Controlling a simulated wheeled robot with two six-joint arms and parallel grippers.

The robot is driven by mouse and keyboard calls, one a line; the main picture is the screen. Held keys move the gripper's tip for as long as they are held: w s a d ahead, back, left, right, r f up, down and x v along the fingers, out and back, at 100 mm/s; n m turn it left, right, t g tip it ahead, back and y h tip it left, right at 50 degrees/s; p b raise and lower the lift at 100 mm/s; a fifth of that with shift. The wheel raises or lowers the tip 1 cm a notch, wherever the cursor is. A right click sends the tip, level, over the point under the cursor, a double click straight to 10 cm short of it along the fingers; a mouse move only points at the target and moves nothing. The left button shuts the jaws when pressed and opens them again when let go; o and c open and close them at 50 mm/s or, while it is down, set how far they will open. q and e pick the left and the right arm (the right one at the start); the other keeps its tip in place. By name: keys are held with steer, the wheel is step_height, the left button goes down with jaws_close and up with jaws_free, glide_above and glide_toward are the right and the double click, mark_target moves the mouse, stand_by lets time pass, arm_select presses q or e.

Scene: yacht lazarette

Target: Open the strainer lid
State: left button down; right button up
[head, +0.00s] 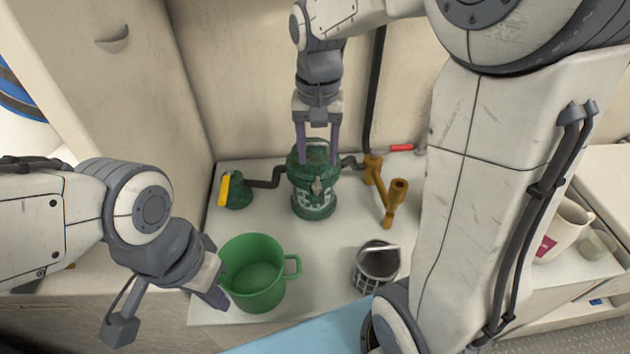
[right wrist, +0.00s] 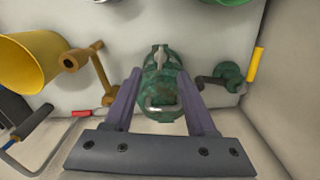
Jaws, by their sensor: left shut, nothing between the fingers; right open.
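The strainer (head: 314,190) is a green, weathered canister with a clear-looking lower part, standing upright on the white counter near the back wall. Its green lid (head: 318,153) has a metal handle loop, which shows in the right wrist view (right wrist: 162,107). My right gripper (head: 318,150) is open, pointing down, with its purple fingers on either side of the lid; I cannot tell whether they touch it. In the right wrist view the right gripper (right wrist: 160,88) straddles the strainer (right wrist: 160,75). My left gripper (head: 217,302) is shut and empty, beside the green bucket's left side.
A green bucket (head: 252,282) stands at the front left of the counter (head: 320,250). A metal basket (head: 376,268) stands front right. A yellow-handled valve (head: 236,192) is left of the strainer; brass pipework (head: 376,176) and a red handle (head: 401,148) are right.

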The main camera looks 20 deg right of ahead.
mark_target(317, 183)
step_height(317, 183, down, 7)
steer(key=shift+f+b, duration=0.2)
steer(key=shift+b, duration=0.35)
jaws_close()
stand_by(1.1)
